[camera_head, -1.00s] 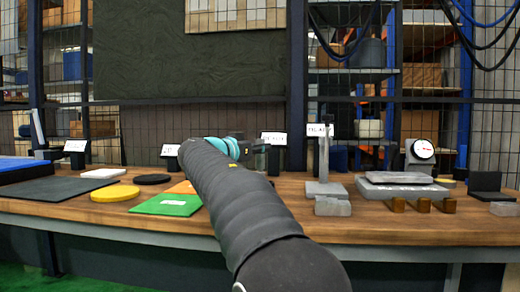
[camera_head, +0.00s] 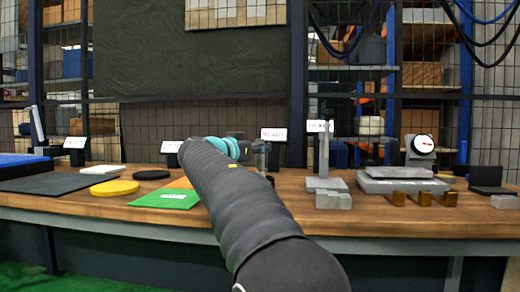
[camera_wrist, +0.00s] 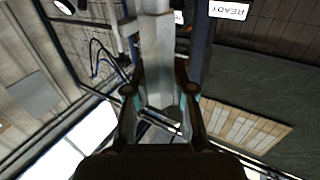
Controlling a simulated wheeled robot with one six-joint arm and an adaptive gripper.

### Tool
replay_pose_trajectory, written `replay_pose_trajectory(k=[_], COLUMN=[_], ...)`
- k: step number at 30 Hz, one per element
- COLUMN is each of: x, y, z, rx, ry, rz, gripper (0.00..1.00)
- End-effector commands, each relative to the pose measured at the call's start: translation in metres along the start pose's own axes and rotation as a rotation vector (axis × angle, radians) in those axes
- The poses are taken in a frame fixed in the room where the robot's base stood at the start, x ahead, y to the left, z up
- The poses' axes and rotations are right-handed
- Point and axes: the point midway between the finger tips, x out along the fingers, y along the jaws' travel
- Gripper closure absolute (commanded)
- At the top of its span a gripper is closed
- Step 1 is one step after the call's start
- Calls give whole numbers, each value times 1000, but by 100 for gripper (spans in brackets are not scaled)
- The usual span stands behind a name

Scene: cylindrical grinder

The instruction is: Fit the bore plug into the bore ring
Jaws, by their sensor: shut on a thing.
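My gripper (camera_wrist: 159,92) shows in the wrist view with its two dark fingers on either side of a pale grey metal piece (camera_wrist: 157,50). It is shut on this piece, which I take to be the bore plug. The piece runs up to the top edge of that view. In the head view my gripper (camera_head: 262,156) is small and mostly hidden behind my own arm, above the back of the bench. I cannot pick out the bore ring for sure in either view.
The wooden bench (camera_head: 400,222) carries a yellow disc (camera_head: 115,187), a green plate (camera_head: 166,199) and a dark mat (camera_head: 55,184) at left. A grey stand (camera_head: 324,165), stacked grey plates (camera_head: 400,182), brass blocks (camera_head: 422,199) and a dial gauge (camera_head: 423,145) stand at right.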

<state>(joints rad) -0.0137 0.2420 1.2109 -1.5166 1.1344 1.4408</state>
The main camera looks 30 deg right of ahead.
Motion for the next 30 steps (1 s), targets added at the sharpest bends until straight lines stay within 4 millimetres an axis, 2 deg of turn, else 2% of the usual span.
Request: replay_pose_trajectory(k=[30], x=[0], y=[0], z=[19], rx=[1], ry=[2], rz=[0], gripper=[100])
